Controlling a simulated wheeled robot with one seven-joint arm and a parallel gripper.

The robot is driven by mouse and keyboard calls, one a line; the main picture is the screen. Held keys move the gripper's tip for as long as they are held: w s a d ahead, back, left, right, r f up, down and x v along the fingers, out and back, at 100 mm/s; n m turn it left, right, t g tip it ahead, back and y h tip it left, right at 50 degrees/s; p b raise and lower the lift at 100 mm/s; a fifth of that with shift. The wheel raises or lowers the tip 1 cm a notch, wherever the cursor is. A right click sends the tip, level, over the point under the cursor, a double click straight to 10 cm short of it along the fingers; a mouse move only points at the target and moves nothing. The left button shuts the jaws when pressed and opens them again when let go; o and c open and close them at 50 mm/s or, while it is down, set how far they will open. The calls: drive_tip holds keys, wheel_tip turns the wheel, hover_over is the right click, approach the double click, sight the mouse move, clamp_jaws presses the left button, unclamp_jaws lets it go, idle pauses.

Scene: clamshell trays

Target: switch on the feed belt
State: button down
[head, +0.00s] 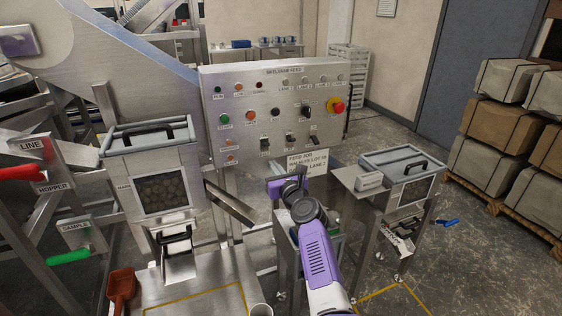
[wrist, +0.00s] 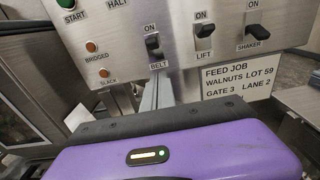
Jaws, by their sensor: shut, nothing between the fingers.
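The feed control panel (head: 270,110) stands upright ahead of me. Its BELT switch (wrist: 154,46) is a dark toggle with ON marked above it; it also shows in the head view (head: 265,144). To its right are the LIFT switch (wrist: 204,31) and the SHAKER switch (wrist: 257,31). I cannot tell the BELT lever's position for sure. My gripper (head: 298,172) is shut and empty, below and in front of the panel's lower edge. In the wrist view its purple body fills the bottom, and the BELT switch is beyond it, apart from it.
The green START button (head: 224,118) and red emergency knob (head: 336,105) are on the same panel. A job card reading walnuts (wrist: 235,78) hangs below LIFT and SHAKER. A hopper (head: 150,150) stands left; a lidded bin (head: 400,165) stands right.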

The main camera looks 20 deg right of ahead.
drive_tip(key=s+r+p, duration=0.3)
drive_tip(key=s+r, duration=0.2)
drive_tip(key=s, duration=0.1)
drive_tip(key=shift+r, duration=0.25)
idle(0.4)
